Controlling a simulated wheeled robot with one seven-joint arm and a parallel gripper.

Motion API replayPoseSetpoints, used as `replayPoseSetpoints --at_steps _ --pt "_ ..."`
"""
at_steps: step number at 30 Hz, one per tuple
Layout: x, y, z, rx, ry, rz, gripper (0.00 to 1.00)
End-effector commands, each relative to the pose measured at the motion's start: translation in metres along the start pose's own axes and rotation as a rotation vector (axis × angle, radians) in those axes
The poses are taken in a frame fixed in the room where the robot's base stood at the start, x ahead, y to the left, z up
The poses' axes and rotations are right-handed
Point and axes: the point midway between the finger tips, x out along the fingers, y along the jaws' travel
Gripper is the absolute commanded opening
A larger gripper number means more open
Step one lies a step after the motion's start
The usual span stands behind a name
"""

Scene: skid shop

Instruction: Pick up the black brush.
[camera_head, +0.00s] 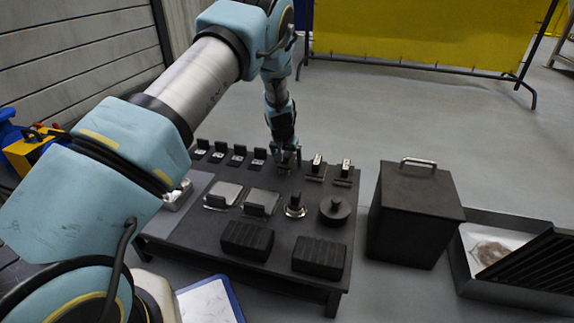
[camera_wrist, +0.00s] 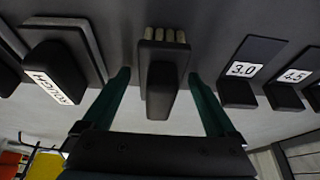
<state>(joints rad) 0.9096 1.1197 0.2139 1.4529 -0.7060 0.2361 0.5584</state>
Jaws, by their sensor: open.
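The black brush (camera_wrist: 162,82) is in the middle of the wrist view, a dark block with a row of several pale tufts at its top edge. My gripper (camera_wrist: 158,76) is open, with one teal finger on each side of it. Gaps show between the fingers and the brush, so they look apart from it. In the head view my gripper (camera_head: 286,157) is low over the far edge of the dark table (camera_head: 190,238), and it mostly hides the brush there.
A block labelled ROUGH (camera_wrist: 58,75) stands left of the brush in the wrist view. Holders marked 3.0 (camera_wrist: 238,92) and 4.5 (camera_wrist: 285,96) stand close on the right. Two ribbed black blocks, one of them here (camera_head: 319,257), lie nearer. A black lidded box (camera_head: 412,215) stands right.

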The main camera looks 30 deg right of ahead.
Motion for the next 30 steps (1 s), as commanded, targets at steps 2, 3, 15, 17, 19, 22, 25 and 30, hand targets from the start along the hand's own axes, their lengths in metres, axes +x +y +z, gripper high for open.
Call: replayPoseSetpoints --at_steps 2,3,15,17,19,22,25,30 --pt "-0.0008 0.0000 -0.0002 0.000 0.000 0.000 0.93" --pt "-0.0009 0.0000 -0.0001 0.000 0.000 0.000 0.89" --pt "-0.0009 0.0000 0.0001 -0.001 0.000 0.000 0.44" --pt "-0.0009 0.0000 0.0001 -0.001 0.000 0.000 0.37" --pt "-0.0009 0.0000 0.0001 0.000 0.000 0.000 0.29" --pt "-0.0009 0.0000 0.0001 0.000 0.000 0.000 0.18" --pt "-0.0009 0.0000 0.0001 0.000 0.000 0.000 0.07" --pt "-0.0010 0.0000 -0.0001 0.000 0.000 0.000 0.00"
